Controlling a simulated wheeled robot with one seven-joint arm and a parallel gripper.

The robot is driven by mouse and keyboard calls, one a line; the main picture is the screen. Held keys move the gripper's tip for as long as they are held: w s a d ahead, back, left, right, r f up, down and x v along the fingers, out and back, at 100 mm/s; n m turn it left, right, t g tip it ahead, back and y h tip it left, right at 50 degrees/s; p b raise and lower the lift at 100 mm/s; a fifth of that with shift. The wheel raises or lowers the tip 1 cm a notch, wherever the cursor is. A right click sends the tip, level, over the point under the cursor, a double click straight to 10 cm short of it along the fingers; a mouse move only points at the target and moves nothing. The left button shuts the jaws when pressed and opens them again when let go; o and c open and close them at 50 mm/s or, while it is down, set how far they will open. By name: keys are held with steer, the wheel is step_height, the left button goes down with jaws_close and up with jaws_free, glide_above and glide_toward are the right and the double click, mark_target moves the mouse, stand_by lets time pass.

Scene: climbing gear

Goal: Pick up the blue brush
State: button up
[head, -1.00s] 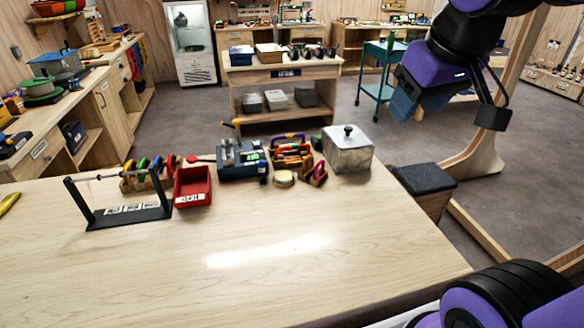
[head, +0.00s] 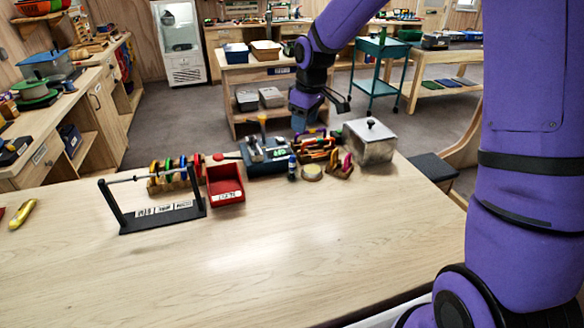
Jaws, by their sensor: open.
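I cannot single out a blue brush with certainty at this size. An open box of mixed coloured tools (head: 317,150) stands near the back edge of the table, and my gripper partly hides its left side. A small dark blue upright item (head: 292,168) stands in front of it; I cannot tell if it is a brush. My gripper (head: 303,124) points down over the back of the table, above and just behind the dark blue tool caddy and the tool box. It is open, though its fingertips are small and dark here. I see nothing held in it.
The table's front (head: 270,265) is clear.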

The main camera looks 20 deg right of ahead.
glide_toward(293, 156)
steer(key=shift+n+y, duration=0.3)
steer(key=shift+n, duration=0.1)
steer(key=f, duration=0.6)
steer(key=shift+w+a, duration=0.1)
steer(key=shift+a, duration=0.15)
steer(key=shift+w+a+f, duration=0.1)
steer(key=shift+w+f, duration=0.1)
steer(key=shift+f, duration=0.65)
steer(key=shift+w+d+f, duration=0.1)
steer(key=shift+w+f, duration=0.15)
steer(key=shift+f, duration=0.55)
steer(key=shift+w+a+f, duration=0.1)
steer(key=shift+w+f, duration=0.1)
steer(key=shift+f, duration=0.65)
jaws_close()
